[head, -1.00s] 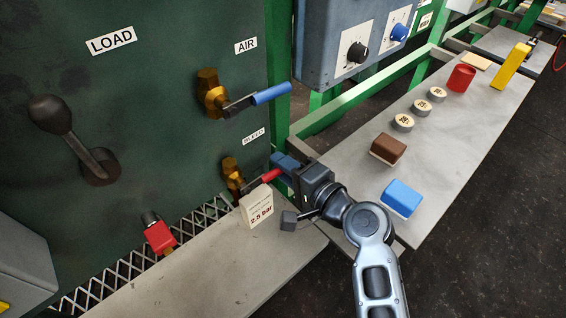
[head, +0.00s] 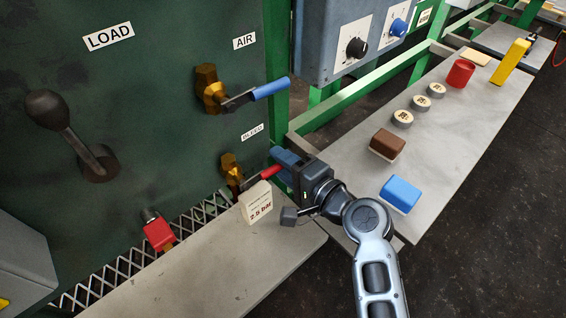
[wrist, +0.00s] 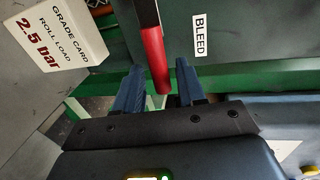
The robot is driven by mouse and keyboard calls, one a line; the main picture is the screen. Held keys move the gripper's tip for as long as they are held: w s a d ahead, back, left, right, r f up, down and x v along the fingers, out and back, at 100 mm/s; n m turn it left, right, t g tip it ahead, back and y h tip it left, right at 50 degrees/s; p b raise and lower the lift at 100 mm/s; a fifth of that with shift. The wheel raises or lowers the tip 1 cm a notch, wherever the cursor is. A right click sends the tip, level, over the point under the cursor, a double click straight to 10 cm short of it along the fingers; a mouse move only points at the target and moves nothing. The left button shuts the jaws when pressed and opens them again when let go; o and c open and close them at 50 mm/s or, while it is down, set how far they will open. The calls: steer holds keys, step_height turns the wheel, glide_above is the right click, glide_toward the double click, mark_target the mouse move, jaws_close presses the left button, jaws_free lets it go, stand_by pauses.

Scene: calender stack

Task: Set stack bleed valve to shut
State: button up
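The bleed valve has a brass body (head: 231,172) low on the dark green panel, below the blue-handled air valve. Its lever has a red grip (head: 264,173) that points right and slightly up in the head view, roughly in line with the air valve's lever. My gripper (head: 281,164) is at the free end of this lever. In the wrist view, the red grip (wrist: 154,62) reaches in between the two blue fingers of my gripper (wrist: 158,78), with gaps on both sides. The gripper is open. The BLEED label (wrist: 200,35) is on the panel beside the lever.
The grade card (head: 256,203) stands on the grey shelf (head: 215,270) close below the lever. The air valve's blue handle (head: 271,88) is above my gripper. A green frame rail (head: 340,106) runs behind. A red block (head: 158,234) is at the panel's lower edge.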

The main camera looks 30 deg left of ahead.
steer(key=v, duration=0.7)
steer(key=shift+d+b, duration=0.3)
steer(key=shift+d, duration=0.05)
steer(key=shift+s, duration=0.15)
steer(key=s+d+f+m+t+h, duration=0.1)
steer(key=s+d+f+t+h, duration=0.3)
steer(key=s+d, duration=0.45)
steer(key=s+d+f+t+h, duration=0.2)
steer(key=s+d+f+h, duration=0.35)
steer(key=d, duration=0.65)
steer(key=s+d+r+n+t+h, duration=0.1)
steer(key=s+d+r+n+h, duration=0.1)
steer(key=s+d+r, duration=0.3)
steer(key=s+d+r+n+t+h, duration=0.1)
steer(key=s+d+r+n+h, duration=0.2)
steer(key=s+d+r, duration=0.3)
steer(key=s+r, duration=0.4)
steer(key=s, duration=0.4)
steer(key=shift+d+n+t, duration=0.2)
steer(key=shift+n+t, duration=0.2)
